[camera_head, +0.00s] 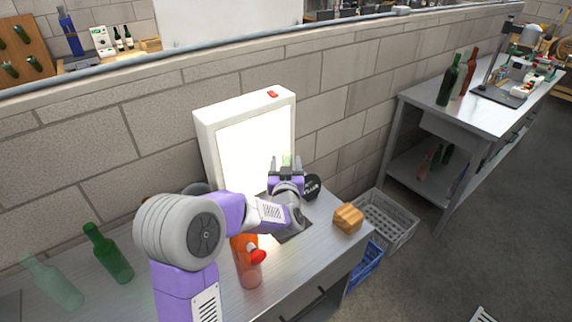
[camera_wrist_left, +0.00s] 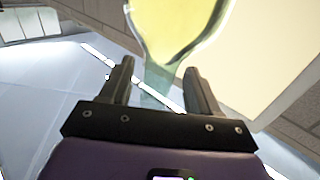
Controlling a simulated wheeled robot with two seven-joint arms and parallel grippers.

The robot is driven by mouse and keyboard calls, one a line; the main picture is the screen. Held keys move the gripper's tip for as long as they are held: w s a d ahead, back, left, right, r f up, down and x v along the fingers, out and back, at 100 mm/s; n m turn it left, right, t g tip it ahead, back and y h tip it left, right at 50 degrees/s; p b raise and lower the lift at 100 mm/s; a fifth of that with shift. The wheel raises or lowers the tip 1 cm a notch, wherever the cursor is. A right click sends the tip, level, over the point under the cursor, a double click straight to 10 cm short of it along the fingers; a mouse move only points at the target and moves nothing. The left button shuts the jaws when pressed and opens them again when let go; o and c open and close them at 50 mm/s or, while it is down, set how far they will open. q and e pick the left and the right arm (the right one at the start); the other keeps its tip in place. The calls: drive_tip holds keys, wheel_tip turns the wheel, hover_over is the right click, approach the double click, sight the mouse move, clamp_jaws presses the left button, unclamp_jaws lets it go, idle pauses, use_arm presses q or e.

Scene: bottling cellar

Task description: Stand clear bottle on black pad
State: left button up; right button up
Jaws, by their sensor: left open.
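My left gripper (camera_head: 286,165) is open in front of the light box, above the black pad (camera_head: 294,231), which my arm partly covers. In the left wrist view, a see-through bottle (camera_wrist_left: 172,30) with a pale greenish edge and yellow inside lies beyond and between the open fingers (camera_wrist_left: 158,80). Its narrow part points down between them; I cannot tell whether they touch it. In the head view only a small pale-green bit of glass shows at the fingertips. Another pale, clear bottle (camera_head: 54,282) leans or lies at the table's left. My right gripper is not in view.
A lit white light box (camera_head: 204,134) stands against the block wall. A green bottle (camera_head: 108,254), a reddish see-through bottle (camera_head: 249,274), an orange-brown block (camera_head: 348,218) and a round black thing (camera_head: 312,187) are on the table. A grey crate (camera_head: 392,232) stands beyond its right end.

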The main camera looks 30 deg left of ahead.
use_arm(q)
drive_tip(key=shift+s+d+r, duration=0.1)
drive_tip(key=shift+r, duration=0.05)
drive_tip(key=v, duration=1.1)
drive_tip(key=shift+s+d+p, duration=0.15)
drive_tip(key=shift+s+p, duration=0.2)
drive_tip(key=shift+p, duration=0.1)
